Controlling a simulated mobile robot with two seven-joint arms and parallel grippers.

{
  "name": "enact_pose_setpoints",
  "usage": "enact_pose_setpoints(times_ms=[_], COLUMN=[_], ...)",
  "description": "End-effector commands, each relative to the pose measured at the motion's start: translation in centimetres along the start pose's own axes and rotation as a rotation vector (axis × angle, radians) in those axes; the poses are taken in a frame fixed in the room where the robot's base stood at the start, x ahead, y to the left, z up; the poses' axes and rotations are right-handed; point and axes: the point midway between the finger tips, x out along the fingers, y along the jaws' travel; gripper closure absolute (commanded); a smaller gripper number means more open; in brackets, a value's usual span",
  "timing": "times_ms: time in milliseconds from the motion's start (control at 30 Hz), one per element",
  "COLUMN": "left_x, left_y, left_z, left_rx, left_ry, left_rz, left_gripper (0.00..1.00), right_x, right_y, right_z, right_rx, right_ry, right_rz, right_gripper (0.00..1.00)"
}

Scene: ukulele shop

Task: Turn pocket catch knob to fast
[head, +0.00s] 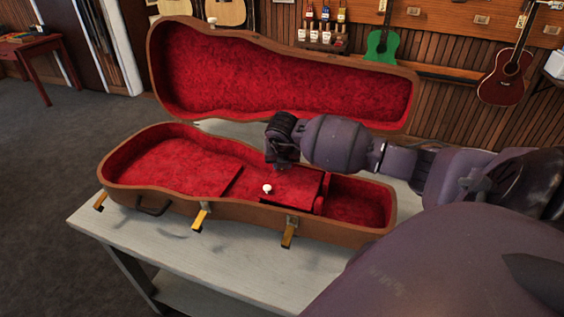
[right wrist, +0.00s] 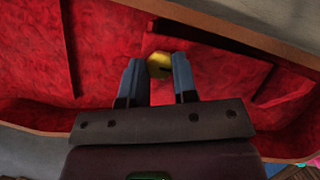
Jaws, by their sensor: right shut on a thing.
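An open instrument case (head: 170,217) with a red plush lining lies on a pale table. A red pocket lid (head: 297,186) with a white knob (head: 267,188) is inside, right of the case's middle. In the right wrist view a small yellow brass catch knob (right wrist: 159,66) with a dark slot sits between the two fingertips. My right gripper is shut on it. I cannot read any catch marking. My left gripper is not in view.
The raised case lid (head: 280,75) stands behind my right arm. Yellow latches (head: 200,219) hang along the case's front edge. The pale table (head: 215,260) has bare room in front. An open compartment (head: 357,203) lies right of the pocket.

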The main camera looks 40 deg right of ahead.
Motion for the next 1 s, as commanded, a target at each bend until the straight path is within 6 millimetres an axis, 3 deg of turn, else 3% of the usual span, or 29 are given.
enact_pose_setpoints(times_ms=[233, 267, 400, 767, 1000], left_x=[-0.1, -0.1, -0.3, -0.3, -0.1], left_y=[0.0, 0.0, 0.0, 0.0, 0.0], left_z=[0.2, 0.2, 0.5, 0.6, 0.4], left_rx=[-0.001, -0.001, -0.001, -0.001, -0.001], left_ry=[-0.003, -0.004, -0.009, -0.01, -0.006], left_rz=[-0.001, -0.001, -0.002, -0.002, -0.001], left_gripper=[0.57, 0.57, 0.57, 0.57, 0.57], right_x=[0.0, 0.0, 0.0, -0.3, -3.5], right_y=[0.0, 0.0, 0.0, 0.0, 0.0], right_z=[0.0, 0.0, 0.0, 0.1, 0.1], right_rx=[0.0, 0.0, 0.0, 0.0, -0.002], right_ry=[0.001, 0.001, 0.001, -0.001, -0.003], right_rz=[0.0, 0.0, 0.001, 0.001, 0.002], right_gripper=[0.97, 0.7, 0.49, 0.47, 0.47])
